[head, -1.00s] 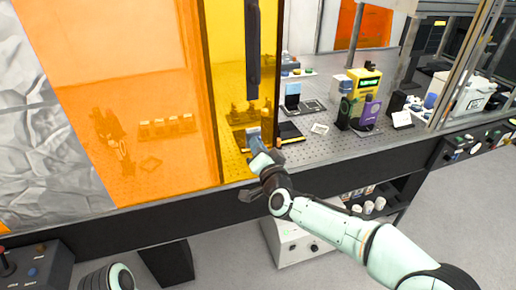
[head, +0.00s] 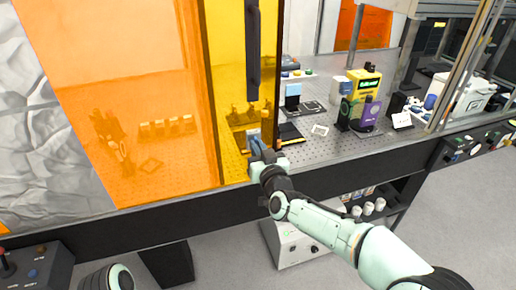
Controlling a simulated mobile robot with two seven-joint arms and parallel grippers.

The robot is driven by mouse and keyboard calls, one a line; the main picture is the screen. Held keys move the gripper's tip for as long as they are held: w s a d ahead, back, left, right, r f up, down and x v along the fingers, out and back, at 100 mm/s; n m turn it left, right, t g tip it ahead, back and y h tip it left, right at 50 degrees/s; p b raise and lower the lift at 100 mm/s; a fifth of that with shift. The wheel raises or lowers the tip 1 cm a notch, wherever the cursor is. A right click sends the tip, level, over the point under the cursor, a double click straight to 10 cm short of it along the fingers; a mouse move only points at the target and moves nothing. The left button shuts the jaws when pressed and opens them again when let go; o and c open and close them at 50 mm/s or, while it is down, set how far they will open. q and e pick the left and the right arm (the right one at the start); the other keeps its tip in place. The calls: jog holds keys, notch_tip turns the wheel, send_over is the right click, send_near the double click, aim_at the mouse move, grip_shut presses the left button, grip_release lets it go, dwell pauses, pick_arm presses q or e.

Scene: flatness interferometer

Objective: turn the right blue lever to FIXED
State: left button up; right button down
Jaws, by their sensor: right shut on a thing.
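My right arm reaches in from the lower right. My right gripper (head: 263,154) is at the table's front edge, beside the yellow panel's right edge. It is shut on a small blue part, which looks like the blue lever (head: 256,145). The gripper partly hides the lever, and its angle and any FIXED marking are too small to read. My left gripper is out of view.
An orange panel (head: 130,100) and a yellow panel (head: 228,70) with a dark vertical handle (head: 252,50) stand left of the gripper. A yellow device (head: 367,92) and a purple bottle (head: 370,112) stand to the right on the perforated table (head: 325,150). A control box (head: 40,268) is at lower left.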

dwell(0.3)
jog(key=c, duration=1.2)
grip_release()
jog(key=shift+s, duration=0.15)
jog(key=b+v, duration=0.2)
jog(key=v, duration=1.1)
jog(key=shift+b, duration=0.35)
